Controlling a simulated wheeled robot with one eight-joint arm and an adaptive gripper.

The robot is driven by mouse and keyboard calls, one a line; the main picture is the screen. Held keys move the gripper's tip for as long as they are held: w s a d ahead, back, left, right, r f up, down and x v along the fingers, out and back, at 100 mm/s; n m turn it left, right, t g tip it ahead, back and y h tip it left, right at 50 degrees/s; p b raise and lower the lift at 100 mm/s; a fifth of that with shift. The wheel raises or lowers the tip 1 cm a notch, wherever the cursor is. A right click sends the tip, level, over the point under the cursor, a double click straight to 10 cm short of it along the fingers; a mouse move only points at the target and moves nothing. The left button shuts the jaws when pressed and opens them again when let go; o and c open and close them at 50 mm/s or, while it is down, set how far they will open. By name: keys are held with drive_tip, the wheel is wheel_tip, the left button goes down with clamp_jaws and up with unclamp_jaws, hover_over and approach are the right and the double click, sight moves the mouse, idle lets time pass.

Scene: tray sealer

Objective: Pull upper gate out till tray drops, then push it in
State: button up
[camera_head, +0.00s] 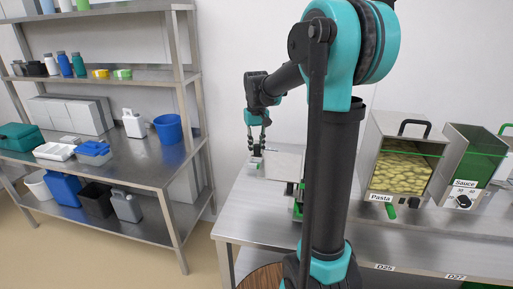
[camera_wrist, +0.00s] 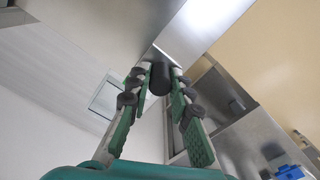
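My gripper (camera_head: 257,143) points down at the left end of the steel table, beside a pale box-shaped unit (camera_head: 284,163). In the wrist view my gripper (camera_wrist: 160,72) has a dark cylindrical knob (camera_wrist: 160,80) between its two green-padded fingers. The fingers appear to touch the knob on both sides. The knob sits by the edge of a shiny steel plate (camera_wrist: 205,25). I cannot tell for sure whether this plate is the upper gate. Green parts (camera_head: 297,209) show low by the unit, partly hidden by my arm. No tray is clearly visible there.
A pasta dispenser (camera_head: 404,152) and a sauce dispenser (camera_head: 474,160) stand right of my arm on the steel table (camera_head: 250,218). A steel shelf rack (camera_head: 110,165) with bottles, boxes and a blue bucket (camera_head: 173,128) stands at left. Floor is clear between.

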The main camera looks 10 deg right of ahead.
sight(282, 157)
clamp_jaws()
drive_tip(key=s+d, duration=0.1)
drive_tip(key=d, duration=0.2)
drive_tip(key=s+d, duration=0.1)
drive_tip(key=d, duration=0.2)
drive_tip(key=s+d, duration=0.1)
drive_tip(key=d, duration=0.2)
drive_tip(key=shift+s+d, duration=0.1)
drive_tip(key=shift+s, duration=0.3)
drive_tip(key=o, duration=0.7)
unclamp_jaws()
drive_tip(key=shift+r, duration=0.1)
wheel_tip(282, 157, up, 12)
